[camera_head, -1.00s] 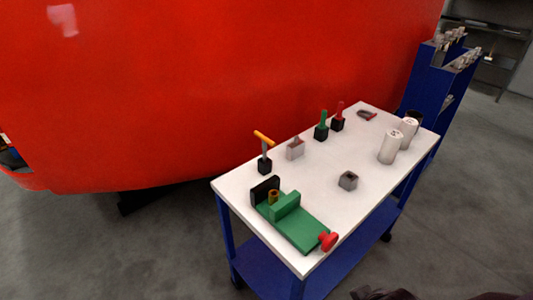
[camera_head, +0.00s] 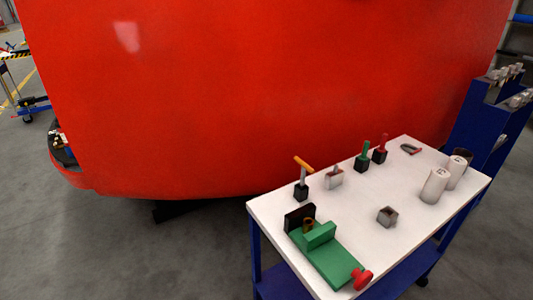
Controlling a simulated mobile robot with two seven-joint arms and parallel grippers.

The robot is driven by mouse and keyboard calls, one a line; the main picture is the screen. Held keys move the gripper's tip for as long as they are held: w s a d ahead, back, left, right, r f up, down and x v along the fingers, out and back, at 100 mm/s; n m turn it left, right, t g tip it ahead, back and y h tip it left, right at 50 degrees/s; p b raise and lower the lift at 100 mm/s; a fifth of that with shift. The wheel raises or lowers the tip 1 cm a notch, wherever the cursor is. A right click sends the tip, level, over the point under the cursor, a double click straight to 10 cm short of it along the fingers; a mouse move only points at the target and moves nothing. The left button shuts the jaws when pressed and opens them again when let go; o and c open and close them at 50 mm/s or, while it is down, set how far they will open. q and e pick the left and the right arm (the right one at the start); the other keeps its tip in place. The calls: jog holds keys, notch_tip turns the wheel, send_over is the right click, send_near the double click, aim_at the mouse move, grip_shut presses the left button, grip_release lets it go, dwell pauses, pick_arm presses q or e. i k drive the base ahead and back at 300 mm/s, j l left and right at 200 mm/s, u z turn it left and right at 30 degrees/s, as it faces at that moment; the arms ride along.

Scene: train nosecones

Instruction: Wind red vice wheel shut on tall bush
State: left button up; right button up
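The green vice (camera_head: 328,257) lies on the near left part of the white table top. Its red wheel (camera_head: 362,278) is at its near right end, by the table's front edge. The brass-coloured tall bush (camera_head: 308,226) stands upright between the black fixed jaw (camera_head: 299,216) and the green sliding jaw (camera_head: 320,235). From here I cannot tell whether the sliding jaw touches the bush. Neither of my grippers is in view.
The white table (camera_head: 408,236) has blue legs. A large red nosecone (camera_head: 270,90) rises behind. Grey floor lies open at left.

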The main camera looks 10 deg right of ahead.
aim_at(362, 279)
jog(key=z, duration=1.2)
